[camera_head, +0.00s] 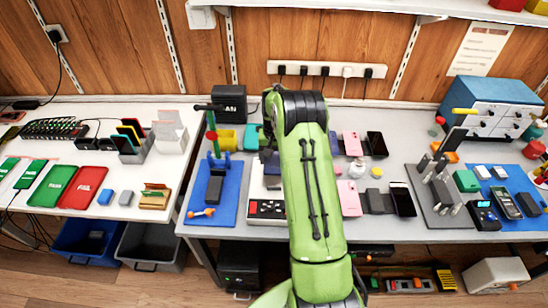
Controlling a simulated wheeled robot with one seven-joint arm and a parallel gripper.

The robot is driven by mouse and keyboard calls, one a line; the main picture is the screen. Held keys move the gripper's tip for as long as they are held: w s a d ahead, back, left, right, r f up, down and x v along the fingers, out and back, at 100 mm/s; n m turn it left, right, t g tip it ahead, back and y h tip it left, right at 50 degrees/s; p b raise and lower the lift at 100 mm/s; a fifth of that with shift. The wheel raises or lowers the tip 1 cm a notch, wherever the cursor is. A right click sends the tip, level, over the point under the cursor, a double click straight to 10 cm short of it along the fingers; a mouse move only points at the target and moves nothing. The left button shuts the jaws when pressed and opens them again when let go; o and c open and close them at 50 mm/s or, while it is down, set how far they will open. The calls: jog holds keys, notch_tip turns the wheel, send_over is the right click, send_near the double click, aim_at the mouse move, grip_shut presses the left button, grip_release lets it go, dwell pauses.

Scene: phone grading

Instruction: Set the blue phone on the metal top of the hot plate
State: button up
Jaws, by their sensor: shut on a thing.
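The hot plate (265,210) is a pale box on the grey bench, with a dark front panel and a red button. My green arm covers its right side. A strip of its top (257,187) shows left of the arm. A dark part that looks like my gripper (271,163) shows at the arm's left edge, over the back of the hot plate. The fingertips are hidden. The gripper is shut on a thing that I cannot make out. I cannot pick out the blue phone; it may be behind my arm.
A blue mat (228,213) with a microscope-like stand lies left of the hot plate. Yellow (227,140) and teal (251,138) bins stand behind. Pink (349,198) and black (402,199) phones lie to the right. A grey tool stand (440,213) is farther right.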

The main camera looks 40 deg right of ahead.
aim_at(275, 180)
jog(key=shift+w+a, duration=0.1)
jog(key=shift+w, duration=0.05)
jog(key=shift+d+f+b, duration=0.2)
jog(key=shift+f+b, duration=0.35)
jog(key=shift+f, duration=0.15)
jog(key=shift+f+b, duration=2.15)
jog(key=shift+f, duration=1.1)
jog(key=shift+f+b, duration=0.35)
jog(key=shift+b, duration=0.15)
jog(key=o, duration=1.1)
jog(key=shift+o, duration=0.2)
jog(key=shift+r, duration=0.15)
jog(key=shift+r+p, duration=0.4)
jog(key=shift+r, duration=0.1)
